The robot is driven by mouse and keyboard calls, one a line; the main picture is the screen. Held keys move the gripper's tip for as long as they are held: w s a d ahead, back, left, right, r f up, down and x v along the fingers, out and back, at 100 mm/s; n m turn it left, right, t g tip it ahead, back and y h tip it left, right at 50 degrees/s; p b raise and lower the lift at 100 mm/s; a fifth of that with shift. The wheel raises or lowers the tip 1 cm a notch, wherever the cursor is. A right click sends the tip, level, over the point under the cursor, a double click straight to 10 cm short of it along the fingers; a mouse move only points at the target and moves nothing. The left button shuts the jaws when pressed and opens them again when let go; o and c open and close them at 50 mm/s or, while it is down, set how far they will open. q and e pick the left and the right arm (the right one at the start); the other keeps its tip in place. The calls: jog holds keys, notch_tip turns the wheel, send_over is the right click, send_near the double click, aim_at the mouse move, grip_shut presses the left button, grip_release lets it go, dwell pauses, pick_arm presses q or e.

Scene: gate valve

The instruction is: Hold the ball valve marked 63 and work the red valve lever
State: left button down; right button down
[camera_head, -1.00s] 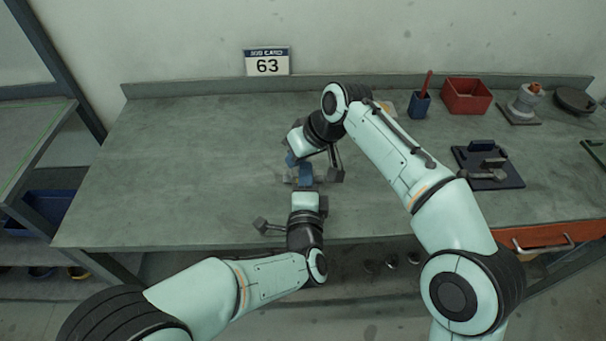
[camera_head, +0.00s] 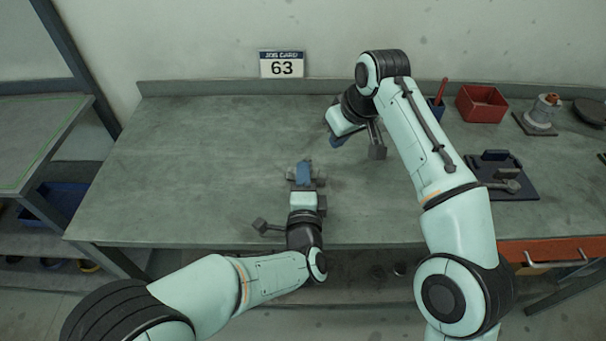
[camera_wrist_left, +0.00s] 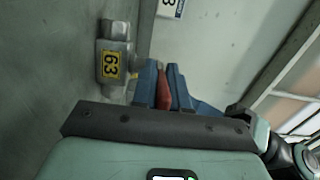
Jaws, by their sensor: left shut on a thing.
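The ball valve marked 63 (camera_wrist_left: 112,62) is a grey metal body with a yellow label in the left wrist view, close to the bench top. In the head view only grey parts of it (camera_head: 291,173) show beside the blue fingers. My left gripper (camera_head: 304,168) is at the valve. In the left wrist view its blue fingers (camera_wrist_left: 163,88) are shut on the red valve lever (camera_wrist_left: 164,92), which shows between them. My right gripper (camera_head: 337,140) is apart from the valve, behind and to its right. Its fingers are partly hidden and their opening is unclear.
The job card 63 (camera_head: 282,65) stands at the back of the bench (camera_head: 190,165). A blue cup (camera_head: 437,108), a red bin (camera_head: 482,104), a fixture on a dark plate (camera_head: 505,180) and a part with an orange top (camera_head: 542,112) are at right. The bench's left half is clear.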

pick_arm(q)
jog(key=c, duration=1.1)
grip_release()
jog(key=shift+d, duration=0.1)
jog(key=s, duration=1.1)
jog(key=shift+s, duration=0.5)
